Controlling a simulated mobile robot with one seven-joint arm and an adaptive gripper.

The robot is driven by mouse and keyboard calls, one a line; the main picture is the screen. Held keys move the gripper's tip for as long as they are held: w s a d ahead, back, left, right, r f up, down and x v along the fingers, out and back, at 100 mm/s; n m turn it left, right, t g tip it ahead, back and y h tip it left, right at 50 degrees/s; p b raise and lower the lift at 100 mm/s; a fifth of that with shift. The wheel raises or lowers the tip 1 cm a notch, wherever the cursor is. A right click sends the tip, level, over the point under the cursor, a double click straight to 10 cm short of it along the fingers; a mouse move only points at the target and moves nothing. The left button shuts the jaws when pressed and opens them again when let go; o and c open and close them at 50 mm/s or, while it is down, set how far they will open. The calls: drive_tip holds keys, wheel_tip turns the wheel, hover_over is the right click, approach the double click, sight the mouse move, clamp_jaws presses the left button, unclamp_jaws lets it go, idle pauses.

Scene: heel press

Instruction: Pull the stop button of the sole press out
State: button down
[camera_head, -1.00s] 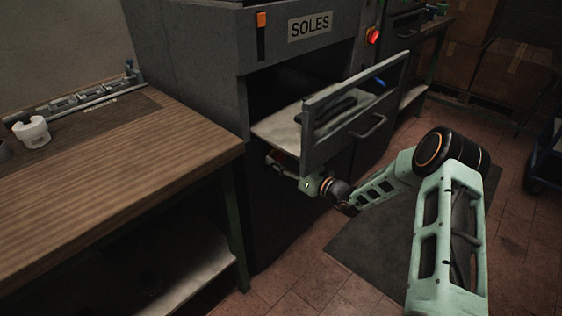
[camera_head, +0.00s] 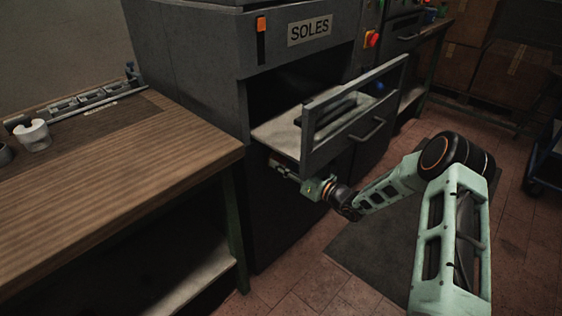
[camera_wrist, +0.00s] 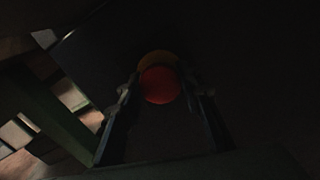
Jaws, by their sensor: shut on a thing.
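The stop button (camera_wrist: 161,86) of the sole press shows in the wrist view as a red round cap with a yellow-orange ring behind it. My gripper (camera_wrist: 167,93) has one finger on each side of the cap and is shut on it. In the head view my gripper (camera_head: 279,166) reaches in low at the front of the sole press (camera_head: 192,75), under the open drawer (camera_head: 352,132). The button is hidden there. The wrist view is dark, so how far the cap stands out is hard to tell.
The drawer juts out just above my gripper, with dark soles inside. A wooden bench (camera_head: 110,165) with a white cup-like item (camera_head: 32,135) stands to the left. Floor space lies right.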

drive_tip(key=shift+s+d+f, duration=0.1)
drive_tip(key=c, duration=1.4)
unclamp_jaws()
drive_tip(key=shift+o, duration=0.2)
drive_tip(key=v, duration=1.2)
drive_tip(key=shift+s, duration=0.1)
